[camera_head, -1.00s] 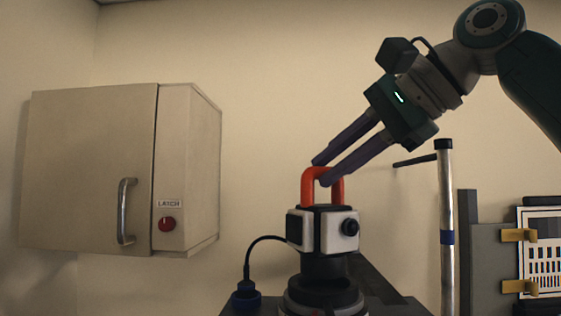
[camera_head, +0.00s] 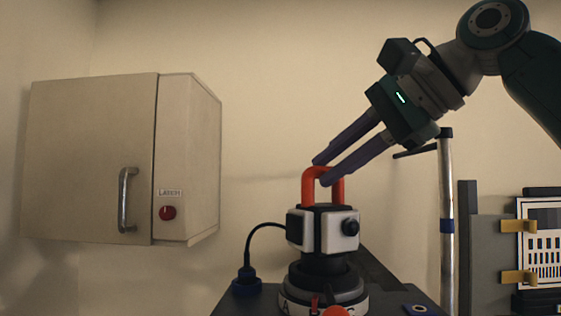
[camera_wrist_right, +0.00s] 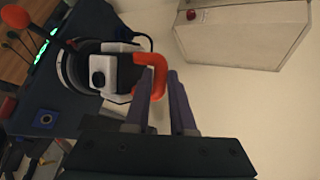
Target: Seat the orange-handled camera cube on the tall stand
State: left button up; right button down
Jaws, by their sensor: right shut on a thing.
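The camera cube (camera_head: 307,230) is a white and black block with a lens on its right side and an orange handle (camera_head: 308,187) on top. My right gripper (camera_head: 324,172) reaches down from the upper right and is shut on the handle. The cube is upright, directly above a dark round stand (camera_head: 322,290) with a lettered pale ring. A dark neck shows between them; I cannot tell whether the cube touches the stand. The wrist view also shows the cube (camera_wrist_right: 103,72) and the handle (camera_wrist_right: 158,87) between the fingers. My left gripper is not in view.
A beige cabinet (camera_head: 90,160) with a handle and red latch button (camera_head: 168,213) hangs at left. A black cable rises from a blue socket (camera_head: 246,287) behind the cube. At right stand a metal post (camera_head: 446,190) and a test chart (camera_head: 543,240) with yellow clips.

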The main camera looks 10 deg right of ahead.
jog(key=shift+f, duration=0.45)
dwell(0.4)
jog(key=c, duration=0.7)
grip_release()
jog(key=shift+f, duration=0.15)
